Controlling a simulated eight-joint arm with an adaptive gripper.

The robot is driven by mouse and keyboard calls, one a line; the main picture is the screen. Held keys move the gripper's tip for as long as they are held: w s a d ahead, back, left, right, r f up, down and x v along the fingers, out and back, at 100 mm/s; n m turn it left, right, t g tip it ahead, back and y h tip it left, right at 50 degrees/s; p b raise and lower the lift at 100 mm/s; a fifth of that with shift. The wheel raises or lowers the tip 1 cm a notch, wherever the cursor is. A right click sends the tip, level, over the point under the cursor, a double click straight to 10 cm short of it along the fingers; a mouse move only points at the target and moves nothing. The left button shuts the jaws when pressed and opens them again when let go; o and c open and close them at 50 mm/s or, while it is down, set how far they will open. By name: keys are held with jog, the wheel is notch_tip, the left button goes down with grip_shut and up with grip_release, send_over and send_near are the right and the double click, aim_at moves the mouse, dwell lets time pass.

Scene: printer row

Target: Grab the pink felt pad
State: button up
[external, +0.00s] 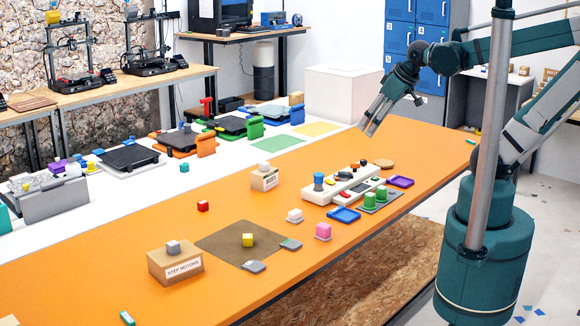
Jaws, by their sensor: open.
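A small pink block-like thing (323,230) stands on the orange table (340,265) near its front edge. A thin pinkish edge shows around its foot, perhaps a pad under it, but it is too small to tell. My gripper (368,131) is open and appears empty. It hangs tilted down over the far right part of the table, well above and to the right of the pink thing in the picture, and apart from it.
A white rack (318,196) with small parts, a blue tray (344,215), green cylinders on a grey pad (385,205) and a purple tray (400,181) crowd the right. A white piece (294,216) and brown mat (215,246) lie left.

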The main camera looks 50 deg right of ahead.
jog(key=w+a+f+n+g+b, duration=0.2)
jog(key=w+a+f+n+g, duration=0.2)
jog(key=a+f+n, duration=0.55)
jog(key=n+g+b, duration=0.1)
jog(key=n+g, duration=0.1)
jog(key=n, duration=0.4)
send_over(324, 225)
jog(key=f, duration=1.3)
jog(key=shift+d, duration=0.3)
jog(key=shift+a+f+n, duration=0.2)
jog(key=shift+f+n, duration=0.05)
jog(key=shift+f, duration=0.1)
jog(key=shift+f+b, duration=0.3)
jog(key=shift+f, duration=1)
jog(key=shift+a+f+b, duration=0.15)
jog(key=shift+f+b, duration=0.55)
jog(key=shift+f, duration=1.9)
